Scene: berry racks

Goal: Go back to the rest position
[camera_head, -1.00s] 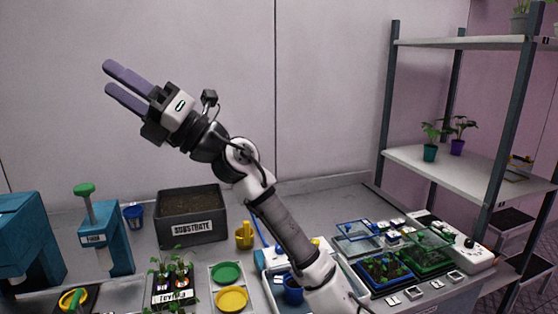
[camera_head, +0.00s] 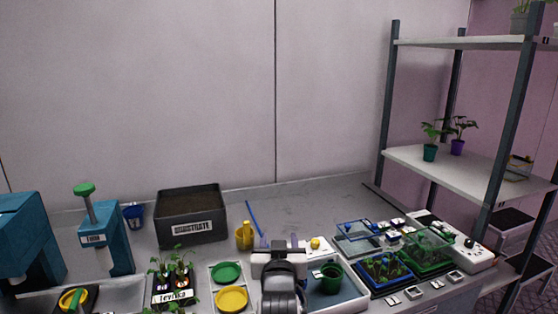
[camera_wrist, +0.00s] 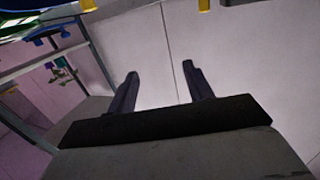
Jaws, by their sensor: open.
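My gripper (camera_head: 281,243) is drawn in low at the bottom centre of the head view, in front of the bench. Only the tops of its purple fingers show there, above my white wrist. In the wrist view my gripper (camera_wrist: 160,76) is open, with its two fingers apart and nothing between them. Beyond the fingers is the pale wall (camera_wrist: 230,50).
A substrate box (camera_head: 190,232), a yellow mug (camera_head: 244,236), a green dish (camera_head: 227,272) and a yellow dish (camera_head: 231,299) stand left of my gripper. A green pot (camera_head: 331,278) and seedling trays (camera_head: 384,270) are right. A shelf rack (camera_head: 394,110) stands far right.

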